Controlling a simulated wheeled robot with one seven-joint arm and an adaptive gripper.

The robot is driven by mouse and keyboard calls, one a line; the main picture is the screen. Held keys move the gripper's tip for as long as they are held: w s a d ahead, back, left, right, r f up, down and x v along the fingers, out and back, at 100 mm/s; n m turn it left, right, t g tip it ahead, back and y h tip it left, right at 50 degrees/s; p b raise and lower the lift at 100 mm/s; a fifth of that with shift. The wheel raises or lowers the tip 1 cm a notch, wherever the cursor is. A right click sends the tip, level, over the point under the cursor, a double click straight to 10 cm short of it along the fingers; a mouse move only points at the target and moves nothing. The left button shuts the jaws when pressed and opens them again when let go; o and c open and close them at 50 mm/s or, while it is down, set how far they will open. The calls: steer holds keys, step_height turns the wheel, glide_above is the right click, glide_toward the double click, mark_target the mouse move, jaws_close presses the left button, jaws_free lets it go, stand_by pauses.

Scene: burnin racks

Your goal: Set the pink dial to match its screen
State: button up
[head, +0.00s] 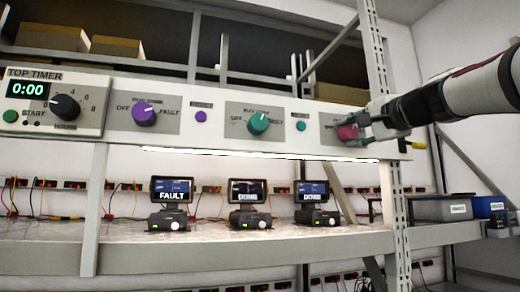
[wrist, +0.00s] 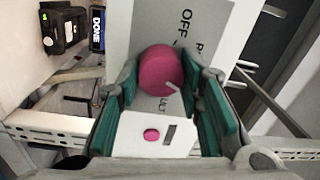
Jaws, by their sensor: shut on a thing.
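The pink dial (head: 347,132) is at the right end of the white panel; in the wrist view the dial (wrist: 160,72) shows its round face. My gripper (head: 362,129) is shut on it, with a teal finger pad on each side. The dial's pale pointer mark slants down and right in the wrist view. OFF shows above the dial and a label ending in "ULT" below it, partly hidden. The rightmost screen (head: 312,190) appears to read DONE; a DONE screen (wrist: 97,28) is clear in the wrist view.
A purple dial (head: 144,112) and a green dial (head: 258,123) sit on the same panel, left of the pink one. A pink button (wrist: 151,135) is near my fingers. Other screens read FAULT (head: 172,189) and apparently DONE (head: 248,191). A metal upright (head: 375,50) stands close by.

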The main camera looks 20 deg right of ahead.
steer(key=shift+d, duration=0.1)
steer(key=o, duration=1.2)
steer(key=shift+c, duration=0.2)
steer(key=s, duration=1.2)
steer(key=shift+d+f, duration=0.15)
steer(key=shift+f, duration=0.1)
